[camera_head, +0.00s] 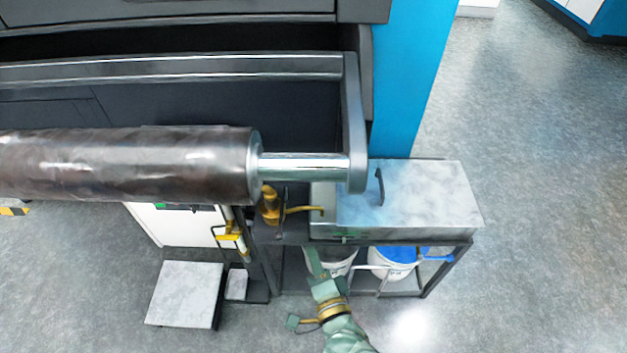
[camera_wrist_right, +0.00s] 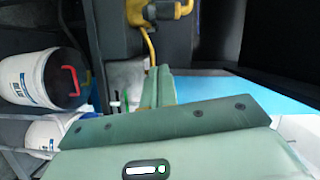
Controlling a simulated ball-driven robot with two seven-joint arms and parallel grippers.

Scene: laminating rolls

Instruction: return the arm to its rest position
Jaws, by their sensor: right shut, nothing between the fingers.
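My right arm comes in from the bottom of the head view. Its green gripper (camera_head: 312,256) points up at the front of a low metal bench (camera_head: 435,195), over a white bucket. In the right wrist view its fingers (camera_wrist_right: 158,76) are together, with nothing between them. Beyond the fingertips is a yellow tool with a curved yellow hose (camera_wrist_right: 150,10). I cannot tell from these views whether the gripper touches the bench or bucket. My left gripper is not in view.
A large dark roll (camera_head: 120,165) lies across the machine at upper left. Under the bench stand a white bucket (camera_head: 345,262) and a blue-lidded bucket (camera_head: 392,265). A grey-topped platform (camera_head: 185,293) is at lower left. The floor at right (camera_head: 540,200) is clear.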

